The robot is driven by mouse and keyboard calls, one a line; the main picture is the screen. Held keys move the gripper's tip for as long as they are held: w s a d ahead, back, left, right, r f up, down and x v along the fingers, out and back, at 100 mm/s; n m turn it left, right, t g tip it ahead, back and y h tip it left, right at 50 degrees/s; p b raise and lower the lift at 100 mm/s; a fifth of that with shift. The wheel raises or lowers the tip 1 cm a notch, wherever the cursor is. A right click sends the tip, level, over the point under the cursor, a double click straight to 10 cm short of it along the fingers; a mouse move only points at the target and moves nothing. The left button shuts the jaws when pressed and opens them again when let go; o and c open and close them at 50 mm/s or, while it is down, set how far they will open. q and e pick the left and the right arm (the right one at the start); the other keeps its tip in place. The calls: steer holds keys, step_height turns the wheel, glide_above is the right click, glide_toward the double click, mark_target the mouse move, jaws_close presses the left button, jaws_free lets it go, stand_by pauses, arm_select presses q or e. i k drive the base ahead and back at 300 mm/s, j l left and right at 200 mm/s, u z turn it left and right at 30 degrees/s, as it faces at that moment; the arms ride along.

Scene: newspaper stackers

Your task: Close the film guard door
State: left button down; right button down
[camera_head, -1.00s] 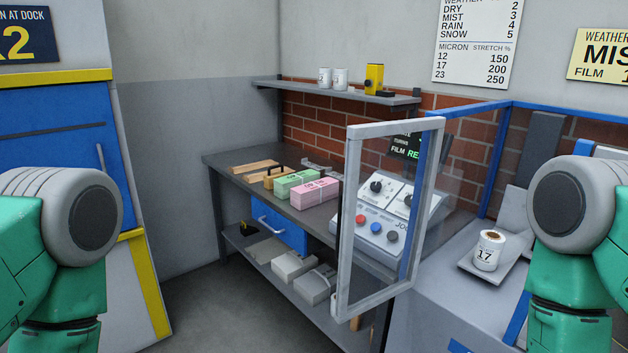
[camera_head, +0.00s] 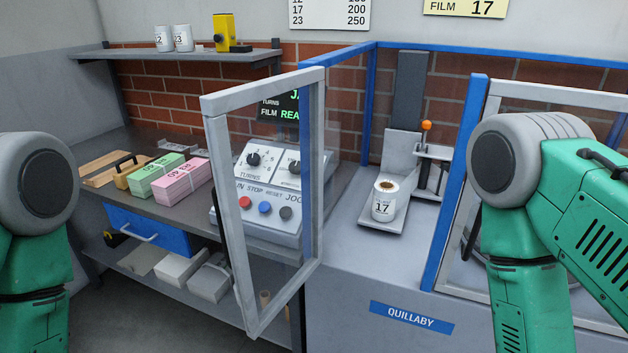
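The film guard door (camera_head: 313,190) is a clear panel in a grey frame. It stands swung open, sticking out in front of the control panel, at the left end of the blue-framed film machine. Behind the opening, a film roll marked 17 (camera_head: 384,201) stands upright on a grey carriage (camera_head: 378,225). My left arm shows at the left edge and my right arm at the right, in front of the machine. Neither gripper is in view, and neither visible arm part touches the door.
A control panel (camera_head: 268,225) with knobs and buttons stands behind the door. A dark bench (camera_head: 185,208) to the left holds pink (camera_head: 180,180) and green bundles. A blue post (camera_head: 455,185) and a second grey-framed panel (camera_head: 560,98) stand to the right of the opening.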

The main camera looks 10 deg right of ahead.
mark_target(214, 106)
steer(key=i+j+z, duration=0.25)
steer(key=j+z, duration=0.2)
steer(key=i+j+z, duration=0.15)
steer(key=j+z, duration=0.35)
steer(key=i+j+z, duration=0.1)
steer(key=j+z, duration=0.35)
steer(key=j, duration=0.2)
steer(key=j+z, duration=0.5)
steer(key=k+j, duration=0.05)
